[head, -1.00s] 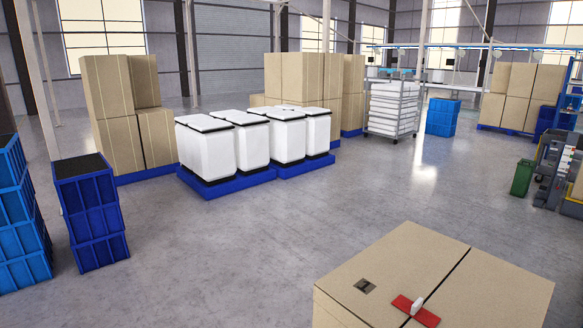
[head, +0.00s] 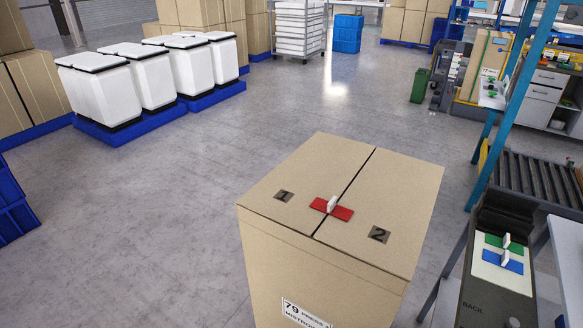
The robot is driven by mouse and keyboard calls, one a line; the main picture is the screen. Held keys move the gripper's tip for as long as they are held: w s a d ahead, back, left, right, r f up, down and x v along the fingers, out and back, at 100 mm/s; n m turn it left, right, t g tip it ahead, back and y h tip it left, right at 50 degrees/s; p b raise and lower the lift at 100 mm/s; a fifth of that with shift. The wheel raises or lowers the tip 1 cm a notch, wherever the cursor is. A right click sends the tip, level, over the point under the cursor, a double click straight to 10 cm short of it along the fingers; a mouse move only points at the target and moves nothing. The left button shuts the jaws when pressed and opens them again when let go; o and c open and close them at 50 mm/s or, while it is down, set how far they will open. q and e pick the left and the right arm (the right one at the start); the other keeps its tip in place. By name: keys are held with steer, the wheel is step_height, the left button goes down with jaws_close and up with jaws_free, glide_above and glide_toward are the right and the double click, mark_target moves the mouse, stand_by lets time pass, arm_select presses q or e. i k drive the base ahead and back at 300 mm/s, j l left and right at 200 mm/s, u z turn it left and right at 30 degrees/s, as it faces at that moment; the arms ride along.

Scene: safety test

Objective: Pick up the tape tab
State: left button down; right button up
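A large closed cardboard box (head: 335,180) stands in front of me in the head view, with a dark seam across its top. A red tape strip (head: 341,212) lies across the seam near the front edge. A white upright tab (head: 331,204) stands on the strip. Neither of my grippers is in view.
Dark squares marked 1 (head: 284,196) and 2 (head: 379,234) lie on the box top. A roller conveyor (head: 540,180) and a blue post (head: 505,110) stand at the right. White bins on blue pallets (head: 211,97) stand at the left. The floor between is clear.

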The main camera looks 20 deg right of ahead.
mark_target(505, 243)
steer(key=z, duration=2.05)
